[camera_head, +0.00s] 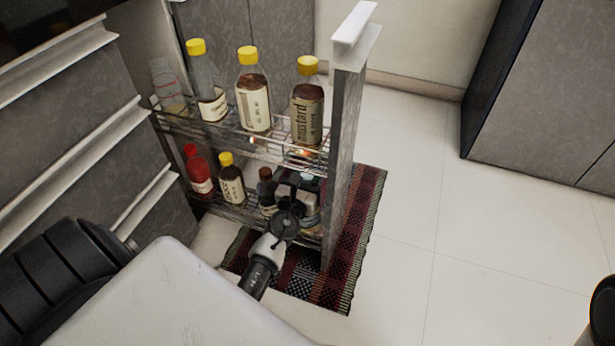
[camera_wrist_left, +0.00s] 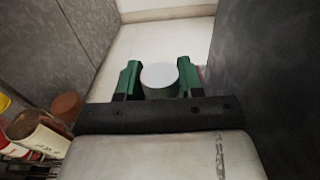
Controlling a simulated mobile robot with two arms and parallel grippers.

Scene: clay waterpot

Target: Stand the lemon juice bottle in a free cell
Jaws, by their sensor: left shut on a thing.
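My left gripper (camera_wrist_left: 158,82) has green fingers on both sides of a thing with a round pale grey top (camera_wrist_left: 159,75), and it is shut on it. No label shows on this thing, so I cannot tell whether it is the lemon juice bottle. In the head view my left wrist (camera_head: 286,212) reaches to the front end of the lower basket (camera_head: 236,212) of the pull-out rack and hides most of what it holds. I cannot tell whether the held thing touches the basket floor. My right gripper is not in view.
The lower basket holds a red bottle (camera_head: 198,170), a yellow-capped dark bottle (camera_head: 231,180) and a brown-capped bottle (camera_head: 265,188). Several bottles, including the mustard bottle (camera_head: 307,108), stand in the upper basket (camera_head: 285,152) above. A grey front panel (camera_head: 343,150) closes the rack's right side.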

